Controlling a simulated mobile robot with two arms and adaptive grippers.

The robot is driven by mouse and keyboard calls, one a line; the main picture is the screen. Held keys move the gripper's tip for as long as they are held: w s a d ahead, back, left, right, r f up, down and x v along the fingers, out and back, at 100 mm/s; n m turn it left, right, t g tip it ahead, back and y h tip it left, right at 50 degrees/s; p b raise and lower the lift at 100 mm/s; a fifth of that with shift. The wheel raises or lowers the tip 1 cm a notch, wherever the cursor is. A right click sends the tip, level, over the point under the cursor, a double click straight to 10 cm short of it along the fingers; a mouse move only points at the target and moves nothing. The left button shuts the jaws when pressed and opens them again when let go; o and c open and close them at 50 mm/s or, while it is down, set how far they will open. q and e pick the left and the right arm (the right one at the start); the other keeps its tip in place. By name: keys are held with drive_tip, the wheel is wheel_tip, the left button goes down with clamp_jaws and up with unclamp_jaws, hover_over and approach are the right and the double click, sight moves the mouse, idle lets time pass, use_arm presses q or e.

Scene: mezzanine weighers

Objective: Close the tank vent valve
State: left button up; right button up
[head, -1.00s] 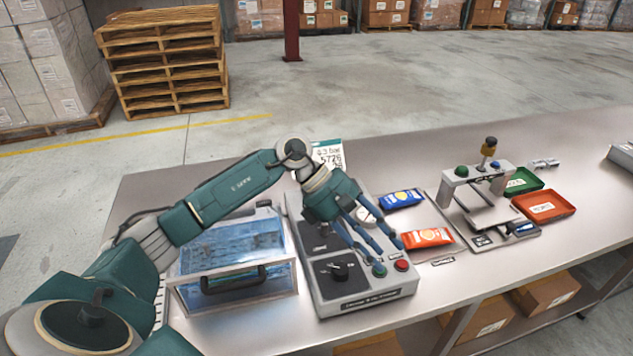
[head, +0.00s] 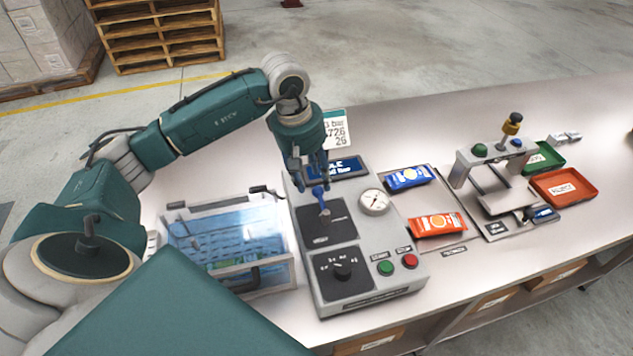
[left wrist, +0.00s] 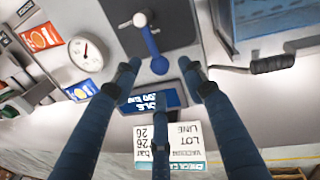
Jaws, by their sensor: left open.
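The tank vent valve appears to be the blue lever (head: 318,196) on a grey hub, on the upper black plate of the grey control box (head: 380,286). In the left wrist view the blue lever (left wrist: 151,42) points from its hub toward the display. My left gripper (head: 311,176) is open and empty, pointing down just behind the lever. In the wrist view its fingers (left wrist: 163,85) spread around the lever's free end, with no clear contact. The tank (head: 228,240), a clear case with blue contents, stands left of the box. My right gripper is not in view.
A gauge (head: 374,202), a black knob (head: 343,267), a green button (head: 385,268) and a red button (head: 410,261) are on the box. A display (head: 345,168) and a card stand behind. Blue and orange packets and a small press stand to the right.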

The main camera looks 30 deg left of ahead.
sight(317, 188)
use_arm(q)
drive_tip(key=shift+w+d+f+p, duration=0.1)
drive_tip(key=shift+w+f+p, duration=0.15)
drive_tip(key=shift+f, duration=0.9)
drive_tip(key=shift+w+d+f+p, duration=0.1)
drive_tip(key=shift+w+f+p, duration=0.1)
drive_tip(key=shift+f, duration=0.9)
drive_tip(key=shift+c, duration=0.5)
clamp_jaws()
